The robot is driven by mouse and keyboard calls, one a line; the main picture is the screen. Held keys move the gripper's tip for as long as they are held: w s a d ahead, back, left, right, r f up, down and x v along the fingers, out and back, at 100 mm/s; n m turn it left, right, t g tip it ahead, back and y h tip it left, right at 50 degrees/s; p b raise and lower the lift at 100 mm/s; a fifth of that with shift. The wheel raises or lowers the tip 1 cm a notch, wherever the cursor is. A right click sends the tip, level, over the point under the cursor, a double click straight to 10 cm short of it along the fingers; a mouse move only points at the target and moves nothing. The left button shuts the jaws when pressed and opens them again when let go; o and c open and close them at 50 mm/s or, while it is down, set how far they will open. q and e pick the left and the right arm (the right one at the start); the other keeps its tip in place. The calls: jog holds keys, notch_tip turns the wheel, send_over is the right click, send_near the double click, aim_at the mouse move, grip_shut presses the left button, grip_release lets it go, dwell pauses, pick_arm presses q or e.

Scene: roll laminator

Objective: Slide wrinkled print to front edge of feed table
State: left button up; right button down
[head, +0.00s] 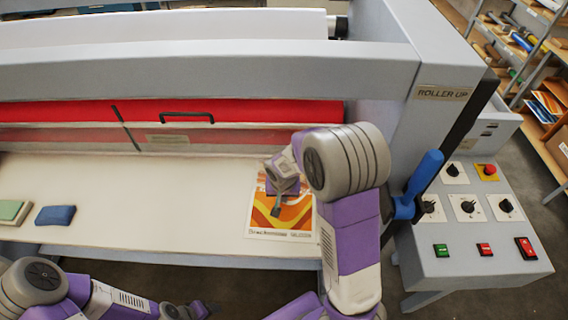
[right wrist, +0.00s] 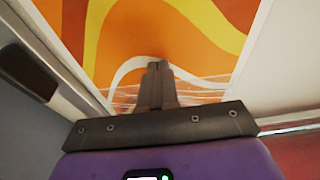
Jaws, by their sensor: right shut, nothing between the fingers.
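The print (head: 297,214), with orange, yellow and white swirls and a white lower border with text, lies on the pale feed table (head: 150,205). Its lower edge is close to the table's front edge. My right gripper (head: 275,211) is shut, fingers pointing down over the print, and hides its upper part. In the right wrist view the print (right wrist: 205,35) fills the upper middle, with pale wrinkle streaks beside the shut fingers (right wrist: 157,66). I cannot tell whether the fingertips touch it. My left gripper (head: 203,309) is low, in front of the table; its jaw state is unclear.
A blue pad (head: 55,215) and a green block (head: 13,211) lie on the table's left. The red film roller (head: 250,110) and guard run behind. A blue-handled lever (head: 425,175) and the control panel (head: 470,235) stand at right. The table's middle is clear.

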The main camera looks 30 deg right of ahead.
aim_at(285, 228)
jog(key=shift+s+f, duration=0.1)
jog(key=shift+s+a+p, duration=0.25)
jog(key=shift+s+a, duration=0.25)
jog(key=shift+s, duration=0.4)
jog(key=shift+s+a+p, duration=0.25)
jog(key=shift+s+a, duration=0.2)
jog(key=shift+s, duration=0.45)
jog(key=shift+s+a+p, duration=0.35)
jog(key=shift+s+a, duration=0.1)
jog(key=shift+s, duration=0.4)
jog(key=shift+s+a+p, duration=0.3)
jog(key=shift+s+a, duration=0.15)
jog(key=shift+s, duration=0.4)
jog(key=shift+s+a, duration=0.4)
jog(key=shift+s, duration=0.35)
